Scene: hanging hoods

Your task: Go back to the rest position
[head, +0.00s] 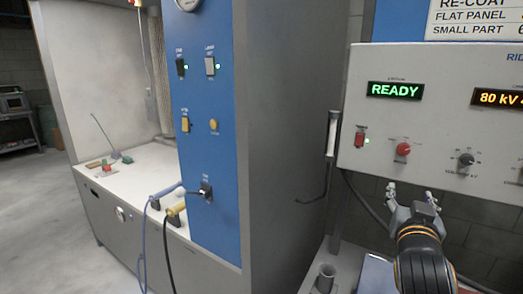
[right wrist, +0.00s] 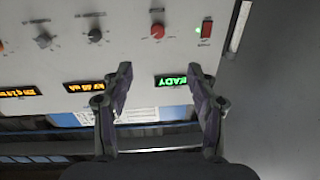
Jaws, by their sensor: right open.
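My right gripper (head: 412,198) is at the lower right of the head view, in front of the control panel (head: 350,150) and below its knobs. Its two fingers are spread apart with nothing between them. In the right wrist view the open gripper (right wrist: 160,80) faces the same panel (right wrist: 125,45), which appears upside down there. I cannot see it touching the panel. My left gripper is in neither view.
The panel carries a green READY display (head: 395,90), a lit red switch (head: 360,139) and a red knob (head: 403,150). A blue-fronted cabinet (head: 208,110) stands left of it, beside a white work surface (head: 135,180) with small items. A grey cup-like holder (head: 325,278) stands low, left of my right arm.

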